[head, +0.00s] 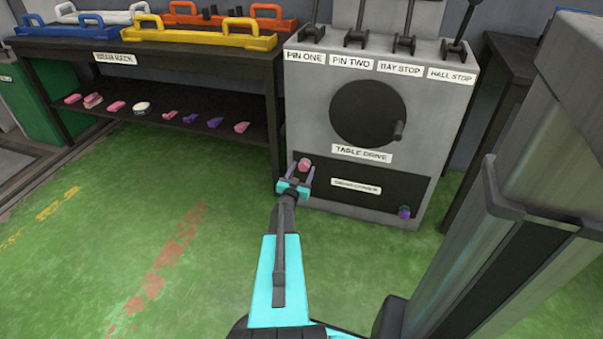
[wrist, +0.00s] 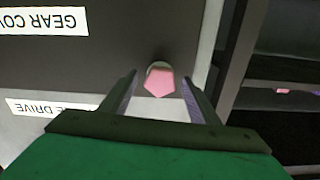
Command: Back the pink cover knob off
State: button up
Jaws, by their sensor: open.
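The pink cover knob (head: 305,165) sits at the upper left corner of the black gear cover (head: 330,197) on the grey cabinet's front. In the wrist view the pink knob (wrist: 160,83) looks five-sided, with a pale round base behind it. My gripper (head: 301,174) is open in front of the knob. In the wrist view my gripper's fingers (wrist: 160,90) stand one on each side of the knob, with a gap visible on both sides. A purple knob (head: 404,212) sits at the cover's lower right corner.
The dark drive wheel (head: 368,113) with a protruding handle is above the cover. Levers (head: 403,42) stand on the cabinet top. A dark rack (head: 150,60) with coloured bars and small pink and purple pieces stands left. Green floor (head: 130,220) is clear at left.

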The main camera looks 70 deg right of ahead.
jog(key=c, duration=1)
jog(key=shift+m+b, duration=0.3)
jog(key=shift+m, duration=0.4)
jog(key=o, duration=1)
jog(key=shift+c, duration=0.2)
jog(key=shift+o, duration=0.2)
jog(key=shift+a, duration=0.1)
